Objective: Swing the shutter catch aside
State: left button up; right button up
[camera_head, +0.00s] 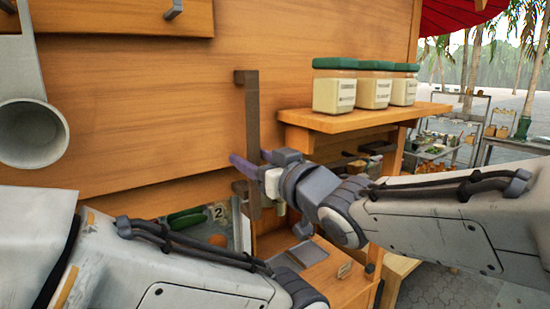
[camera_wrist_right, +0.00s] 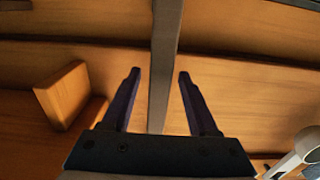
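The shutter catch looks like a long dark upright bar (camera_head: 252,130) on the wooden wall. In the right wrist view the bar (camera_wrist_right: 165,60) runs down between my two dark fingers. My right gripper (camera_head: 260,167) is at the lower part of the bar, one finger on each side. The fingers are open, and gaps show between them and the bar in the right wrist view (camera_wrist_right: 158,78). My left arm crosses the bottom left of the head view; its gripper is out of the picture.
A wooden shelf (camera_head: 360,118) with green-lidded jars (camera_head: 374,88) juts out right of the bar, above my right forearm. Below is a counter with a tray of vegetables (camera_head: 190,221). A grey pipe-like object (camera_head: 32,133) is at the left.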

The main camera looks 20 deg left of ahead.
grip_shut()
dwell(1.3)
